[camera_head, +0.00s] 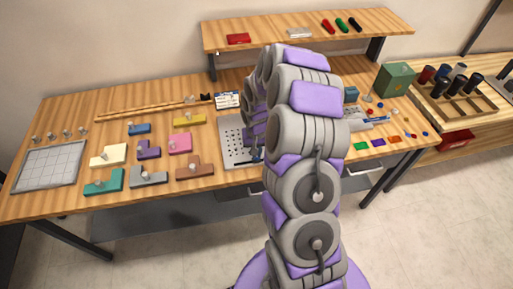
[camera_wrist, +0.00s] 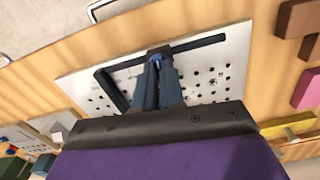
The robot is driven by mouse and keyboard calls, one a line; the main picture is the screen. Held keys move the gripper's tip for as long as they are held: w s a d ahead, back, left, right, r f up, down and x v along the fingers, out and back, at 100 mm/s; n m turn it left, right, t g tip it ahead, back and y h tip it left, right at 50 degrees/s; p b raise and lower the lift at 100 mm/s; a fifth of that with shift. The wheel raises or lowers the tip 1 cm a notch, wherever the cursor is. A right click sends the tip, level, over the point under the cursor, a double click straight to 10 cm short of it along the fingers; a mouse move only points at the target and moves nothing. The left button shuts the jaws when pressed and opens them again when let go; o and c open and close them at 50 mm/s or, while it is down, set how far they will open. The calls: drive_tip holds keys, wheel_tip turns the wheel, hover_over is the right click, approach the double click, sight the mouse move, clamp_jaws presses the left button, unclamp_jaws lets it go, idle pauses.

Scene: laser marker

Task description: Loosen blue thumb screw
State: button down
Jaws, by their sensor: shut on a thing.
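My gripper (camera_wrist: 159,62) points down at a perforated light metal plate (camera_wrist: 225,68) in the wrist view. Its two dark blue fingers are close together and shut on a small dark blue piece, seemingly the blue thumb screw (camera_wrist: 159,50), at their tips. The fingers hide most of the screw, so its turn cannot be told. A dark bar (camera_wrist: 200,46) runs right from the screw across the plate, and a second dark bar (camera_wrist: 111,90) slants at the left. In the head view the plate (camera_head: 236,155) shows left of my arm, which hides the rest of it.
Colored blocks (camera_head: 180,143) and a gridded tray (camera_head: 48,166) cover the table's left part. A green box (camera_head: 394,79) and small colored pieces lie at the right. A raised shelf (camera_head: 290,36) stands at the back. Bare wood shows along the front edge.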

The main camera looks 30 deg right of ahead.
drive_tip(key=n+p, duration=0.3)
drive_tip(key=n, duration=0.3)
drive_tip(key=shift+r+n, duration=0.15)
drive_tip(key=shift+n, duration=0.15)
drive_tip(key=n+p, duration=0.2)
drive_tip(key=n, duration=0.3)
drive_tip(key=shift+p, duration=0.3)
drive_tip(key=n+p, duration=0.1)
drive_tip(key=n, duration=0.3)
drive_tip(key=shift+w+n+p, duration=0.1)
drive_tip(key=shift+n+p, duration=0.5)
drive_tip(key=shift+n, duration=1.2)
drive_tip(key=c, duration=1.2)
unclamp_jaws()
drive_tip(key=shift+c, duration=0.2)
wheel_tip(320, 180, up, 17)
